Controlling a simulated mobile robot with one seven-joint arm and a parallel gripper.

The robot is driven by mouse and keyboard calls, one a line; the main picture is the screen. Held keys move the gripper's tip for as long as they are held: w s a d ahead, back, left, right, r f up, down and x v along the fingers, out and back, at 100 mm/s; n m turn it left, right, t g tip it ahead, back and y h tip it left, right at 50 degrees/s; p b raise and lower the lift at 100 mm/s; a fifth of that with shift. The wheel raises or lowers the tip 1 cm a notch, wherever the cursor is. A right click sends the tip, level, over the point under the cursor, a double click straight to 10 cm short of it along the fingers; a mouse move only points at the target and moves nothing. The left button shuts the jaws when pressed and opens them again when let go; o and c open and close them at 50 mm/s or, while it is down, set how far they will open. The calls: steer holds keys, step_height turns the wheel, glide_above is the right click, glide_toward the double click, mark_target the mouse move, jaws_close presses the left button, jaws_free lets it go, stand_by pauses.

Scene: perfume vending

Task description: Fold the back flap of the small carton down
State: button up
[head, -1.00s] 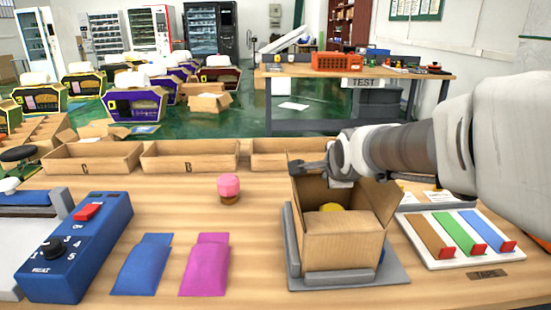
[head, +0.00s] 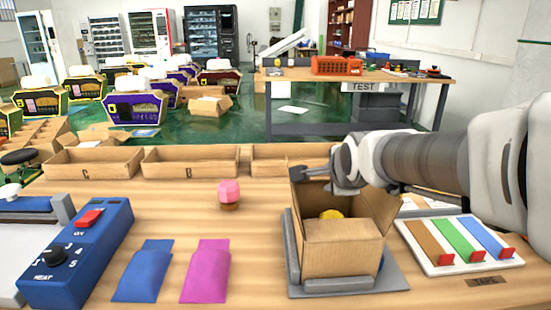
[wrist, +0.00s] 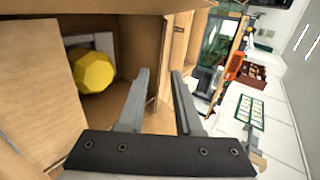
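The small carton (head: 342,246) stands open on a grey fixture plate (head: 388,280), with a yellow faceted object (head: 331,214) inside. In the wrist view the yellow object (wrist: 93,72) sits beside a grey part within cardboard walls. The left and right flaps stand up and lean outward. My gripper (head: 308,173) is at the carton's back edge, above the back left corner. In the wrist view my gripper (wrist: 161,72) has its fingers apart, with a cardboard edge behind the gap. I cannot tell whether that edge lies between the fingers. My gripper and arm partly hide the back flap.
A pink-topped bottle (head: 229,193) stands left of the carton. Blue (head: 146,270) and magenta (head: 206,270) pouches lie in front, near a blue heat-control box (head: 80,255). A tape tray (head: 460,245) is on the right. Cardboard bins (head: 190,160) line the back edge.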

steer(key=p+v, duration=0.3)
steer(key=v, duration=1.1)
steer(key=shift+p, duration=0.35)
